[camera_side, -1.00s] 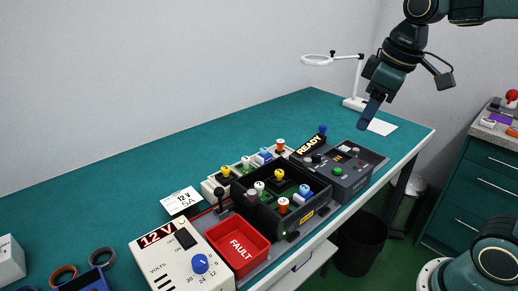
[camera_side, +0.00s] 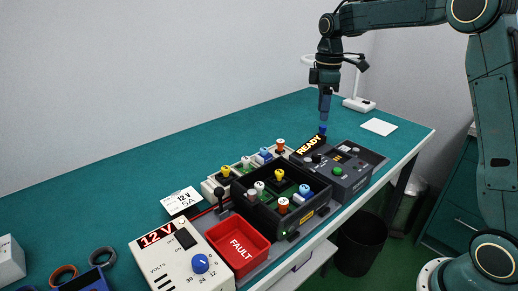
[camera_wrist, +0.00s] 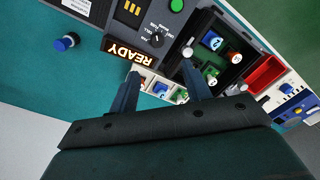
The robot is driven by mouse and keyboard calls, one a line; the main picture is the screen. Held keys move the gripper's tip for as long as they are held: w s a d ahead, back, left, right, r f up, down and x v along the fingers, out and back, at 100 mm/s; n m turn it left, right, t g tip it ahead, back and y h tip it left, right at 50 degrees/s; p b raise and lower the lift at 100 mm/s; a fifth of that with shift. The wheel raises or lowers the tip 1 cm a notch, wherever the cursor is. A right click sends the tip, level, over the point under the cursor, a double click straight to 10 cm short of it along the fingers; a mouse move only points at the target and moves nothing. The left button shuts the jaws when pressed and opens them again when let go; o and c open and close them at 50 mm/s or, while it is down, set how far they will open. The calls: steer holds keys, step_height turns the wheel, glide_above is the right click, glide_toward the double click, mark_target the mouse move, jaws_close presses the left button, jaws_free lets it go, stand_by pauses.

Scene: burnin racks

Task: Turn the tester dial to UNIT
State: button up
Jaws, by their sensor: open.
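The tester (camera_side: 345,182) is a dark grey box with a green button (camera_side: 338,171), right of the middle in the side view. Its dial (camera_wrist: 157,40) is a small black knob beside printed labels in the wrist view; the print and pointer are too small to read surely. In the side view the dial (camera_side: 317,157) is a dark knob near the READY sign. My gripper (camera_side: 323,117) points down above the tester's back edge, apart from the dial. In the wrist view my gripper (camera_wrist: 160,76) is open and empty, with the dial beyond the gap between its fingers.
A lit READY sign (camera_wrist: 127,49) stands beside the dial. A blue-capped post (camera_wrist: 67,42) is close by. A black tray (camera_side: 262,206) of coloured cells, a red FAULT bin (camera_side: 238,262) and a 12 V supply (camera_side: 170,266) stand left.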

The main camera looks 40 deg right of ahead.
mark_target(317, 154)
steer(key=shift+w+d+f, duration=0.25)
steer(key=shift+w+f, duration=0.05)
steer(key=shift+f, duration=0.05)
steer(key=shift+f, duration=0.1)
steer(key=shift+s+a+f, duration=0.15)
steer(key=shift+f, duration=3.25)
steer(key=shift+s+a+f, duration=0.1)
steer(key=shift+f, duration=3.3)
steer(key=c, duration=1)
